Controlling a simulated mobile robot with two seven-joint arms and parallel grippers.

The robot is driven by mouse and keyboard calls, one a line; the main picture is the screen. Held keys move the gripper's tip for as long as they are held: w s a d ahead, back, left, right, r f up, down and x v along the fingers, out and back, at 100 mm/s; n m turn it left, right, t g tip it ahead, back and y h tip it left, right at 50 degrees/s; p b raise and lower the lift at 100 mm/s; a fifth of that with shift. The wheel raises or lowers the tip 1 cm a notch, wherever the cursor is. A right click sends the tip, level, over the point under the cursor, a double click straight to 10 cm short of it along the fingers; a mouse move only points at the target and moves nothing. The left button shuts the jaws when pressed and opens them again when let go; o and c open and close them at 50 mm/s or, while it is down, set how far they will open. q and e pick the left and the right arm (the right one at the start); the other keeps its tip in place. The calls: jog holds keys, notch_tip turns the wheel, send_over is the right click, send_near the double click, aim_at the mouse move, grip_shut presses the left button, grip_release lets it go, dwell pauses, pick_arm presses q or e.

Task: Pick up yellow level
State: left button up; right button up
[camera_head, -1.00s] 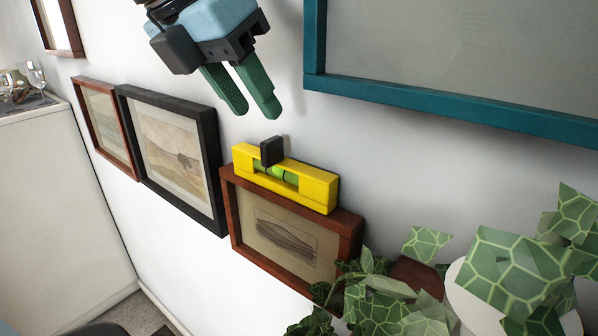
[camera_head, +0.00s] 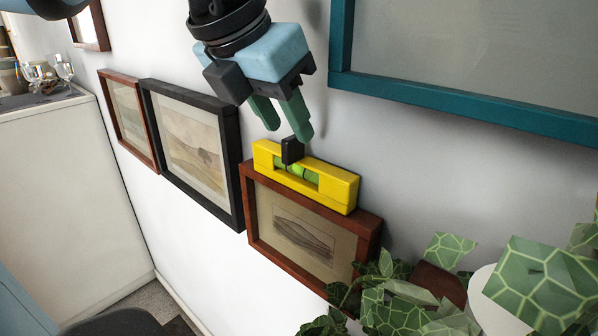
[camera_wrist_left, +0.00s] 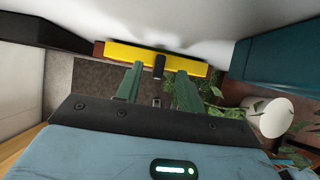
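The yellow level (camera_head: 333,184) rests on the top edge of a reddish-brown picture frame on the wall. It has a green vial in its middle and a black block-shaped knob (camera_head: 292,150) standing up from it. My left gripper (camera_head: 288,132) is just above the level, its green fingers apart and pointing down near the knob. In the left wrist view the level (camera_wrist_left: 190,65) lies across beyond the fingertips, and the knob (camera_wrist_left: 159,66) shows between the two open fingers (camera_wrist_left: 158,80). I cannot see contact. My right gripper is not in view.
The small brown picture frame (camera_head: 368,245) bears the level. A black frame (camera_head: 232,170) hangs to its left, and a large teal frame (camera_head: 470,109) hangs above right. Green plant leaves (camera_head: 545,280) and a white pot fill the lower right. A white cabinet with glasses stands left.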

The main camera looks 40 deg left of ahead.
aim_at(293, 137)
pick_arm(q)
jog(key=shift+x, duration=1.55)
grip_shut()
